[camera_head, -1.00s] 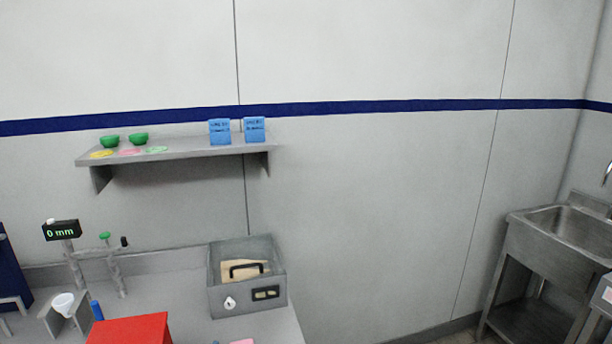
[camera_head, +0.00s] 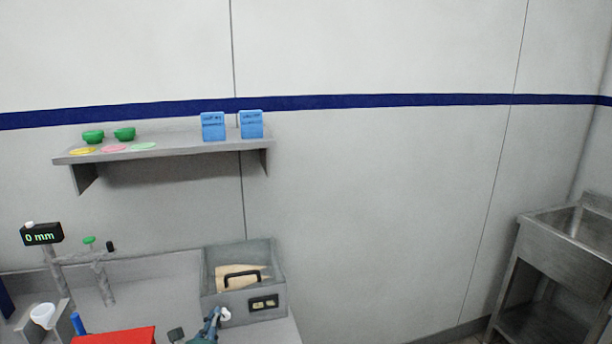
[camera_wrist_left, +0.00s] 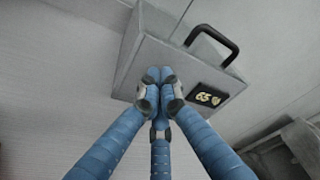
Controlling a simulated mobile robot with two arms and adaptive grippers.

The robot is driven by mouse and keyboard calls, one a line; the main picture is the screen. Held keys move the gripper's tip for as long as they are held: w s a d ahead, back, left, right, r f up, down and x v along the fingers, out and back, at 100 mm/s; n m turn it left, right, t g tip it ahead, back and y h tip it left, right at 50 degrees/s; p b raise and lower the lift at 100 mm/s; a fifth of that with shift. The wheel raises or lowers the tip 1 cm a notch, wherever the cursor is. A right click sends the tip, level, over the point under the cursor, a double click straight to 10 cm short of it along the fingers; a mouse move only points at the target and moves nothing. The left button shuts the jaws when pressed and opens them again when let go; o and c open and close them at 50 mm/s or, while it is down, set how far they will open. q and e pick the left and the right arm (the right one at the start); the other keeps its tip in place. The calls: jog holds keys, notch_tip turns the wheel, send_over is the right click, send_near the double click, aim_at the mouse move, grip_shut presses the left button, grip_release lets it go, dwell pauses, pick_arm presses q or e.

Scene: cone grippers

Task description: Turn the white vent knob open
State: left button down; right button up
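The white vent knob (camera_head: 226,314) is on the front face of the grey box (camera_head: 217,309), left of a small dark panel with light markings. My left gripper (camera_head: 216,316) is right at the knob, coming up from below, and its fingertips overlap part of the knob. In the left wrist view the blue fingers of the gripper (camera_wrist_left: 160,76) converge with tips together in front of the box face (camera_wrist_left: 181,72). The knob is hidden there, so I cannot see whether the tips hold it. My right gripper is out of view.
A shelf (camera_head: 170,147) hangs above. A steel sink (camera_head: 560,243) stands far right.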

pick_arm(q)
jog(key=shift+w+r, duration=0.1)
jog(key=shift+w, duration=0.05)
jog(key=shift+f, duration=0.2)
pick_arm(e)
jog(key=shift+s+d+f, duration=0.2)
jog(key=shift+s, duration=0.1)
pick_arm(q)
jog(key=shift+f, duration=0.1)
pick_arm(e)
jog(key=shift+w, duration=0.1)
pick_arm(q)
jog(key=shift+f, duration=0.15)
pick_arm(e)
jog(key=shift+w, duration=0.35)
